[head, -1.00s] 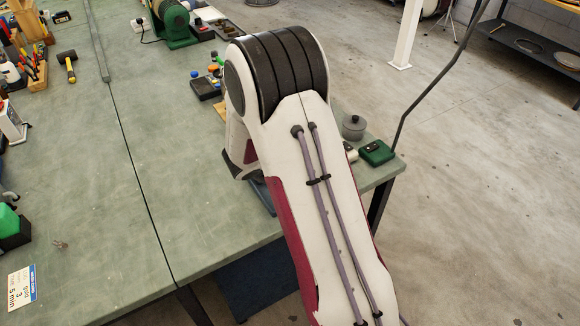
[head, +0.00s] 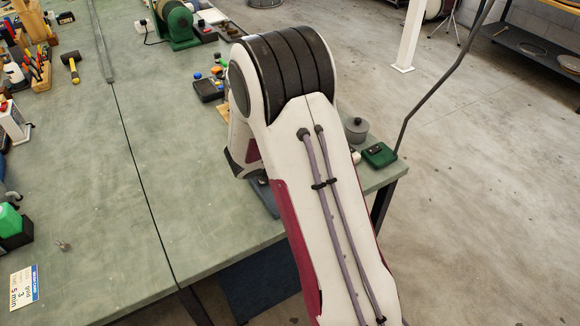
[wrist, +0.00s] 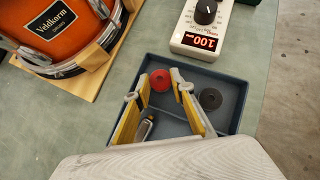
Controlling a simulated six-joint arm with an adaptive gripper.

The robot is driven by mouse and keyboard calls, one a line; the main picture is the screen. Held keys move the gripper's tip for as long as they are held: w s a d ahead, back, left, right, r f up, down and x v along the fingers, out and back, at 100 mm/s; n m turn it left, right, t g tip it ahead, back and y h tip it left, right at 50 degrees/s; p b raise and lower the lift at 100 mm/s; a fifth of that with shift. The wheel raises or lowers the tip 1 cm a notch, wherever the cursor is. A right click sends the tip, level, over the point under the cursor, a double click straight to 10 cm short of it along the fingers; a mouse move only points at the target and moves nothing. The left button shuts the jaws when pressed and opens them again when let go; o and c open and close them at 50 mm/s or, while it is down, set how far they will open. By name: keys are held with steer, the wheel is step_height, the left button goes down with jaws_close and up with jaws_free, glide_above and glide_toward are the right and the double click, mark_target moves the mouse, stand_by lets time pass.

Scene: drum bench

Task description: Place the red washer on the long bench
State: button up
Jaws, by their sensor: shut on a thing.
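The red washer (wrist: 160,79) is between the fingertips of my gripper (wrist: 161,82) in the wrist view. The gripper is shut on it, with one yellow-padded finger on each side. The washer is over or in a blue-grey tray (wrist: 232,112); I cannot tell whether it touches the tray floor. The long bench has a green top (head: 140,215) and runs across the left of the head view. It also shows around the tray in the wrist view (wrist: 152,38). In the head view my arm hides the gripper and the washer.
A dark washer (wrist: 210,98) and a small metal cylinder (wrist: 145,127) lie in the tray. A white box with a lit display (wrist: 203,25) and an orange drum (wrist: 55,25) on a wooden stand are close by. The bench's left middle is mostly clear.

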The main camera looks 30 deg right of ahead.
step_height(320, 180, up, 9)
stand_by(0.6)
steer(key=shift+a, duration=0.15)
stand_by(0.7)
steer(key=w+a+f+n+t+y, duration=0.1)
steer(key=w+a, duration=0.2)
steer(key=a, duration=0.6)
steer(key=w+a+f+n+t+y, duration=0.1)
steer(key=w+a+n, duration=0.1)
steer(key=a, duration=0.8)
steer(key=w+a+f+n+t, duration=0.1)
steer(key=w+a, duration=0.3)
steer(key=a, duration=0.6)
steer(key=shift+w+a+f+n+y, duration=0.2)
steer(key=shift+w+n+y, duration=0.2)
steer(key=shift+n, duration=0.3)
steer(key=w+a+r+n+y, duration=0.1)
steer(key=a+n, duration=0.1)
steer(key=a, duration=0.6)
steer(key=w+a+r+n+t+y, duration=0.1)
steer(key=a+n+y, duration=0.1)
steer(key=a, duration=0.7)
steer(key=w+a+r+n+y, duration=0.1)
steer(key=a+n, duration=0.1)
steer(key=a, duration=0.6)
steer(key=shift+w+a+r+n+y, duration=0.2)
steer(key=shift+w+n+y, duration=0.1)
steer(key=shift+w+y, duration=0.1)
